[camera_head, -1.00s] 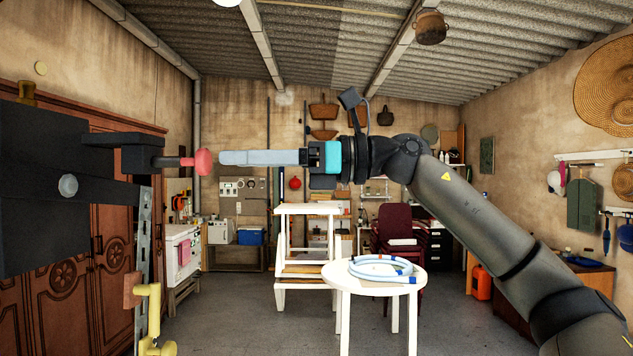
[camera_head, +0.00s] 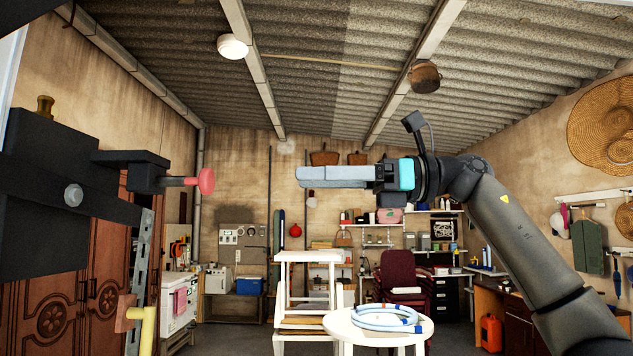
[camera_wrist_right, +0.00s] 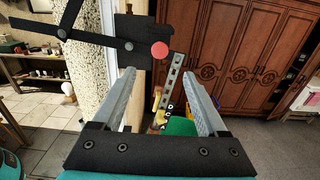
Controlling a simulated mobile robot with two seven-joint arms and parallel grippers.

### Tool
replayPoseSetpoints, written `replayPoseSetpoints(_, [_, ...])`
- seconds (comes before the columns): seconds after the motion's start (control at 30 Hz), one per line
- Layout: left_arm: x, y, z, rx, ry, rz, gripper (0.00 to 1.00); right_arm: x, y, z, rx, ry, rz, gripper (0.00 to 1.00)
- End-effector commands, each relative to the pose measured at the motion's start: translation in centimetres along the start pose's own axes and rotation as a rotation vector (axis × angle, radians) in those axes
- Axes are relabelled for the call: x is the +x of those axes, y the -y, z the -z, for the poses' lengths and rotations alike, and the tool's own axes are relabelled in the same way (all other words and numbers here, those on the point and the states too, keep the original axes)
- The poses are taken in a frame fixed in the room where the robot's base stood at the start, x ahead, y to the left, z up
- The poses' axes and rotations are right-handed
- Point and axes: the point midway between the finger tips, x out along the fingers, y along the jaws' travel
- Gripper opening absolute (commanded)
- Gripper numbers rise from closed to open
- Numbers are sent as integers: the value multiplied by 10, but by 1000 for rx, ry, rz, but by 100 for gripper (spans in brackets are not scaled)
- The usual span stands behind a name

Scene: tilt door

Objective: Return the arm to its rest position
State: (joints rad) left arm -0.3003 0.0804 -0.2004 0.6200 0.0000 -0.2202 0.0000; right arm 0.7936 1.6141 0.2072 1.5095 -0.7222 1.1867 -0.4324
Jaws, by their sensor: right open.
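My right gripper (camera_head: 300,177) points left in the head view, in mid-air and empty. In the right wrist view its two grey fingers (camera_wrist_right: 158,98) stand apart, so it is open. A dark metal mechanism with a red knob (camera_head: 206,181) is at the left of the head view. The knob is left of my fingertips with a clear gap between them. The red knob also shows in the right wrist view (camera_wrist_right: 160,50), beyond the fingers and between them. A yellow handle (camera_head: 147,330) is below the mechanism. My left gripper is not in view.
A round white table (camera_head: 345,333) with a coiled blue-and-white hose (camera_head: 385,317) stands below my right arm. Brown carved wardrobes (camera_head: 55,318) line the left. A pot (camera_head: 424,76) hangs from the ceiling.

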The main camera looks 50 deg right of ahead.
Motion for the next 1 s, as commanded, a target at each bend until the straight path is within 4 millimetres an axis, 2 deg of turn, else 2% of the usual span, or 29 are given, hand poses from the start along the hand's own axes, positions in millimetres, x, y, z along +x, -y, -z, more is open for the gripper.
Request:
replayPoseSetpoints(0.37, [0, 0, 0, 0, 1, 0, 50, 2, 3, 3, 16, 6, -4, 76])
replayPoseSetpoints(0.47, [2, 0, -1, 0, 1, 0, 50, 12, 22, 15, 107, 49, -20, 76])
replayPoseSetpoints(0.53, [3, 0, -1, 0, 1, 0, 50, 24, 46, 32, 230, 106, -34, 76])
replayPoseSetpoints(0.57, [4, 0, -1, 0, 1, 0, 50, 30, 60, 43, 298, 136, -38, 76])
replayPoseSetpoints(0.67, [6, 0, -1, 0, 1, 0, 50, 51, 112, 93, 560, 248, -31, 76])
replayPoseSetpoints(0.7, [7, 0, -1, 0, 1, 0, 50, 58, 131, 117, 662, 289, -19, 76])
replayPoseSetpoints(0.77, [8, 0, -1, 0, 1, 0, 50, 66, 157, 154, 806, 345, 6, 76])
replayPoseSetpoints(0.8, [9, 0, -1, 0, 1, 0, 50, 71, 172, 180, 896, 377, 28, 76])
replayPoseSetpoints(0.87, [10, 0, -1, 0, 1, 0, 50, 77, 191, 222, 1027, 424, 65, 76])
replayPoseSetpoints(0.9, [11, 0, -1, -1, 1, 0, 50, 80, 202, 251, 1110, 451, 94, 76])
replayPoseSetpoints(0.97, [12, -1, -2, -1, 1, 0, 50, 83, 216, 295, 1229, 489, 142, 76])
replayPoseSetpoints(1.0, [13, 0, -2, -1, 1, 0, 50, 85, 222, 324, 1304, 513, 176, 76])
